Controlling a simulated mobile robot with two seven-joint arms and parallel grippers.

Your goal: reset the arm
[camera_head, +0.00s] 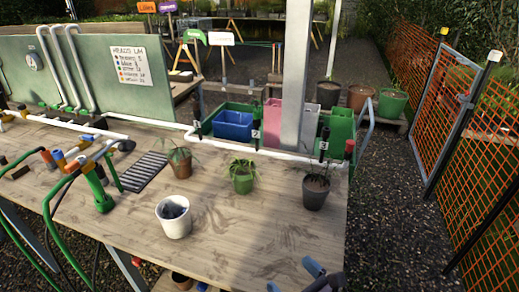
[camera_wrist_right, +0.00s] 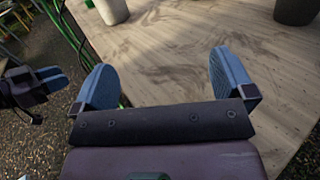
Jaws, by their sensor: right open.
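My right gripper (camera_head: 293,277) is at the bottom of the head view, by the front edge of the wooden table (camera_head: 250,215). Its two blue fingers are spread apart. In the right wrist view the open right gripper (camera_wrist_right: 165,78) has only bare table between its fingers and touches no pot. My left gripper (camera_wrist_right: 45,82) seems to show at the left of the right wrist view, beyond the table edge over gravel. Its blue fingers are seen from the side, and whether they are open or shut is unclear.
On the table stand a white pot (camera_head: 174,217), a brown plant pot (camera_head: 181,164), a green pot (camera_head: 243,178) and a dark pot (camera_head: 315,192). Green hoses and pipework (camera_head: 98,190) fill the left. Bins line the back. The front right tabletop is clear.

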